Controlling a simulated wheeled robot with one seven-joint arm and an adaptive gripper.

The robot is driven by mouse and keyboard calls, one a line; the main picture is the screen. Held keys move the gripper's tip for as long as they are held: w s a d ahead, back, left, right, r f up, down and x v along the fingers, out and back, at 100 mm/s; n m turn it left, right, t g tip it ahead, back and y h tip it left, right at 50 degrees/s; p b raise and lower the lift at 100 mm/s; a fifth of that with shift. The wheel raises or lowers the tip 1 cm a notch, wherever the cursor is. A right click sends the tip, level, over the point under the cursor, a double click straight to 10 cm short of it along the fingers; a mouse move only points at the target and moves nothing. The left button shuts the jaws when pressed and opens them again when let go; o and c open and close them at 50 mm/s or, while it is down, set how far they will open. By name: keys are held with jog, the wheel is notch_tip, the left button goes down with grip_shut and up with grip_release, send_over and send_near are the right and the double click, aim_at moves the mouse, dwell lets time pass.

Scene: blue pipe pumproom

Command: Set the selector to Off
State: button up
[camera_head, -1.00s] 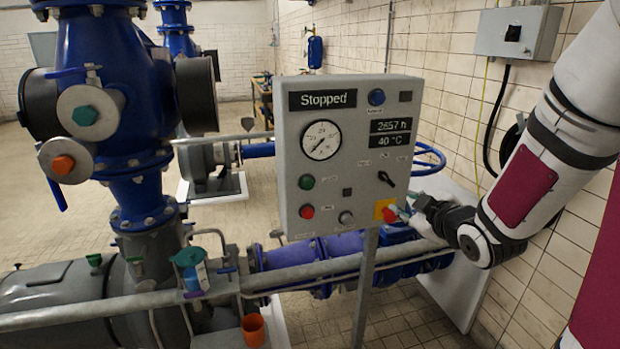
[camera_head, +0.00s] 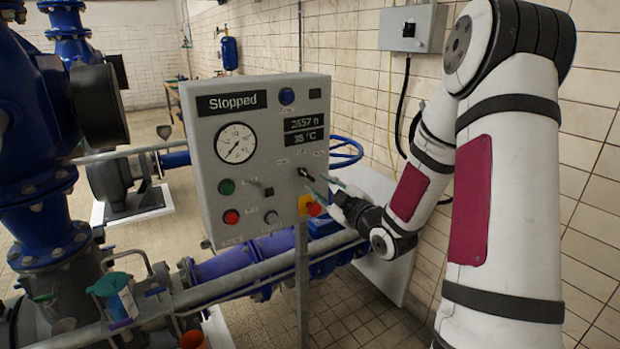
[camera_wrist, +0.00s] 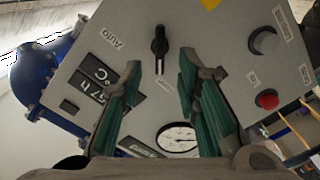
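The selector is a black knob (camera_head: 306,173) on the right side of the grey control panel (camera_head: 210,125). In the wrist view the knob (camera_wrist: 160,41) stands upright in the picture, its narrow end towards the bottom. A label reading "Auto" (camera_wrist: 112,39) lies to its left; another small label below it is too small to read. My gripper (camera_head: 326,187) is just in front of the panel, near the knob. In the wrist view the teal fingers of my gripper (camera_wrist: 160,68) are apart, with nothing between them. Their tips are below the knob in the picture, one to each side.
A yellow-backed red button (camera_head: 312,207) sits just below the selector. Green (camera_head: 226,187) and red (camera_head: 231,217) buttons are on the panel's left. A grey pipe rail (camera_head: 260,283) runs below, and a blue handwheel (camera_head: 348,147) is behind the panel.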

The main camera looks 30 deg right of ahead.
aim_at(308, 176)
jog(key=w, duration=0.6)
jog(key=shift+w, duration=0.15)
grip_shut()
